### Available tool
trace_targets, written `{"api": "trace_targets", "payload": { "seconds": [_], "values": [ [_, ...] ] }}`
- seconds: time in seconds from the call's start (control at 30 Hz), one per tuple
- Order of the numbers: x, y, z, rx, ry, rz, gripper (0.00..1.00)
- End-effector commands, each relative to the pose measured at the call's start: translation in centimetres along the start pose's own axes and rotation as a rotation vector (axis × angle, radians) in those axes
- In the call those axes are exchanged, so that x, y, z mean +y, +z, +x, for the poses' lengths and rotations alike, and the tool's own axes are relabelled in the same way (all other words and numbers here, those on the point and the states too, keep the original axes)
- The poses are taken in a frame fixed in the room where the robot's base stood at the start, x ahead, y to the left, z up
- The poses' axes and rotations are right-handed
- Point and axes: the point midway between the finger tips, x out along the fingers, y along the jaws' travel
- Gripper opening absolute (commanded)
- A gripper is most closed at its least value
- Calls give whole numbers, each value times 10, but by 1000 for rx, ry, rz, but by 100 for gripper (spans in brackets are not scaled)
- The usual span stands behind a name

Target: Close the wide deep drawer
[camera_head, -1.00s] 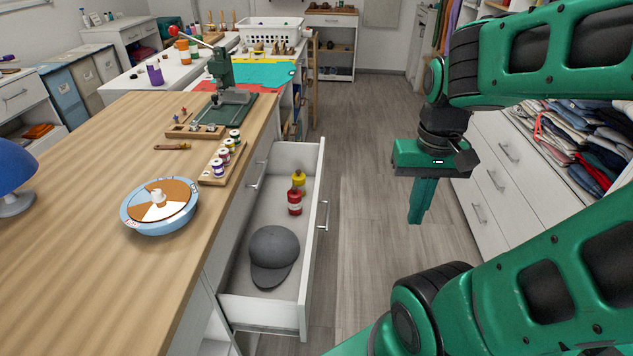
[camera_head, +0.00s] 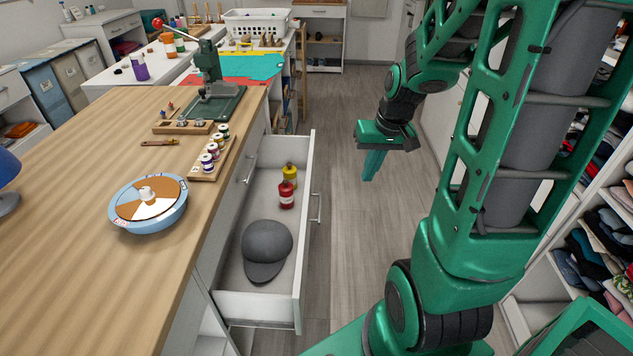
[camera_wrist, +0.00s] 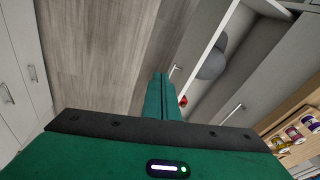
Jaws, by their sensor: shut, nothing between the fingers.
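The wide deep drawer (camera_head: 307,235) is pulled out from the wooden-topped counter. It is white, with a bar handle (camera_head: 317,207) on its front. Inside lie a grey cap (camera_head: 267,250), a red bottle (camera_head: 286,195) and a yellow bottle (camera_head: 290,173). My gripper (camera_head: 371,166) is shut and empty, pointing down over the floor to the right of the drawer front, apart from it.
Bare floor (camera_head: 352,240) lies between the drawer and my arm. Shelves with folded clothes (camera_head: 592,255) stand at right.

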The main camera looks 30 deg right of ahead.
Motion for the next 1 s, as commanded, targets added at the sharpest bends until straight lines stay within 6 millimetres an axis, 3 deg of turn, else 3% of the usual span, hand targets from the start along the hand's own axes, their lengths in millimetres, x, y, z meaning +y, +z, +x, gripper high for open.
{"api": "trace_targets", "payload": {
  "seconds": [0.3, 0.5, 0.67, 1.0],
  "values": [
    [-4, -85, 90, 138, -163, 10, 0],
    [-2, -121, 133, 229, -256, 53, 0],
    [0, -136, 150, 275, -296, 82, 0],
    [-7, -148, 178, 289, -311, 90, 0]
  ]
}}
